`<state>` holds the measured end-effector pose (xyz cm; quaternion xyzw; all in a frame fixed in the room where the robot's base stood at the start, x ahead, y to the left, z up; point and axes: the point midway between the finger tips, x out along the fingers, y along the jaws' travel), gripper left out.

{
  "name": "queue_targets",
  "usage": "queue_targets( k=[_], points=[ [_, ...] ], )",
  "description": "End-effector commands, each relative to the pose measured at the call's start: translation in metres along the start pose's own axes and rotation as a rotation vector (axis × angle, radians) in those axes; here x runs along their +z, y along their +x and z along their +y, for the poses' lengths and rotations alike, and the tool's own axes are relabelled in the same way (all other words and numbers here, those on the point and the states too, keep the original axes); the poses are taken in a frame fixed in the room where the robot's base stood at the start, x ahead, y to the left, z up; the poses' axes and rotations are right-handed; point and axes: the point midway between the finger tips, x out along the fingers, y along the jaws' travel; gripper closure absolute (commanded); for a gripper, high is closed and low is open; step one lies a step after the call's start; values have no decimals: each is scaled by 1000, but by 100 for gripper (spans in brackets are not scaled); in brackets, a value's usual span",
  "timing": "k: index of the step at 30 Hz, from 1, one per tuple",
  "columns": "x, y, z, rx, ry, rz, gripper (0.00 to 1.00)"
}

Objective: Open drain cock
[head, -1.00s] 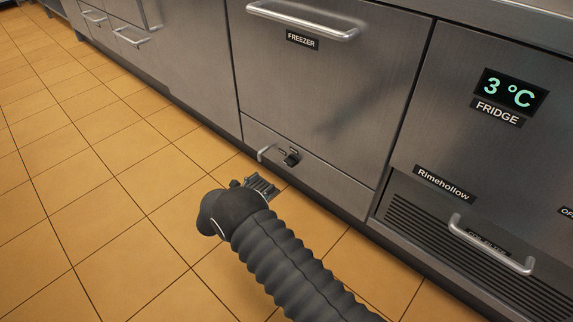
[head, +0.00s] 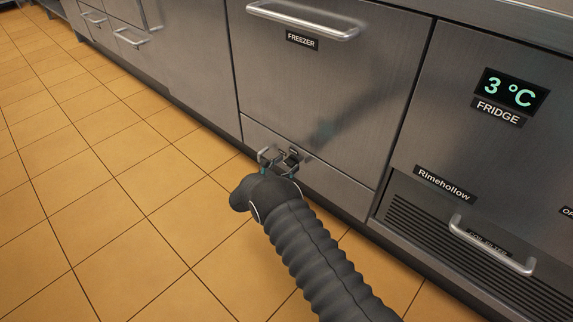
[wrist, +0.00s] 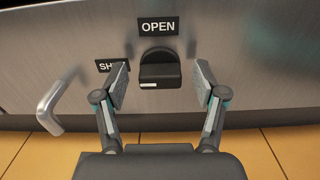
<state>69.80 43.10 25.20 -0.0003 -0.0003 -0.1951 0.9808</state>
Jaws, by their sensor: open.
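The drain cock's black knob (wrist: 160,68) sits on the low steel panel under the freezer door. An OPEN label (wrist: 158,26) is above the knob in the wrist view. A second label (wrist: 103,66), reading "SH" with the rest hidden, is partly behind the left finger. A short bent metal spout (wrist: 56,104) sticks out to the left. My gripper (wrist: 162,84) is open, with one finger on each side of the knob and visible gaps between. In the head view my gripper (head: 280,166) is at the panel and partly covers the knob.
The freezer door (head: 325,90) is above the panel, with a bar handle. To the right are the fridge door (head: 450,120) and a slatted grill (head: 410,215) with its own handle (head: 490,248). The tiled floor (head: 120,220) on the left is clear.

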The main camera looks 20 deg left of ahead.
Motion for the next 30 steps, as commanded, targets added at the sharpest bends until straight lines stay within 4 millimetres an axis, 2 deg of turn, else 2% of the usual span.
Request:
queue_targets(
  k=[11, 18, 30],
  points=[
    [0, 5, 0, 0, 0, 1, 29],
    [0, 5, 0, 0, 0, 1, 89],
    [-3, 4, 1, 3, 60, 1, 89]
  ],
)
